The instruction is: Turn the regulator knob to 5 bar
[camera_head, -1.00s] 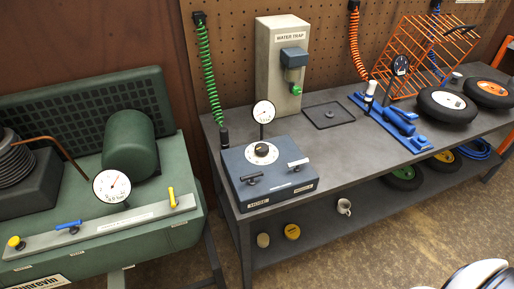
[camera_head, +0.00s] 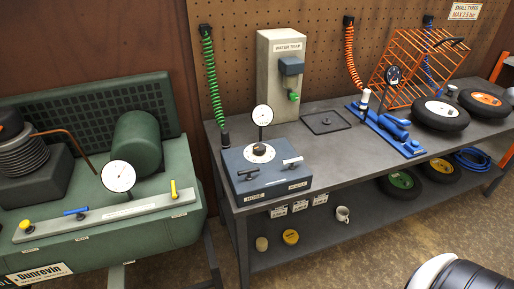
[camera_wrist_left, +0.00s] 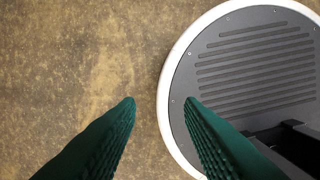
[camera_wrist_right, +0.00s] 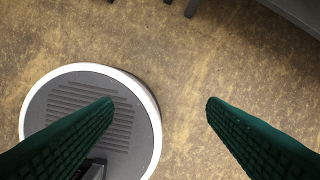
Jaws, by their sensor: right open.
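The regulator is a blue-grey box (camera_head: 265,181) on the grey bench, with a black knob (camera_head: 259,150) on a white dial plate on its top. A round white gauge (camera_head: 262,115) stands on a stem behind the knob; its reading is too small to tell. Neither gripper is in the head view, and neither is near the knob. My left gripper (camera_wrist_left: 158,102) shows open and empty above the floor in its wrist view. My right gripper (camera_wrist_right: 158,102) is open and empty above the floor too.
A green compressor (camera_head: 95,215) with its own gauge (camera_head: 118,176) stands left of the bench (camera_head: 330,165). A water trap unit (camera_head: 280,75) stands behind the regulator. Blue tools, an orange rack (camera_head: 415,70) and tyres (camera_head: 440,112) are to the right.

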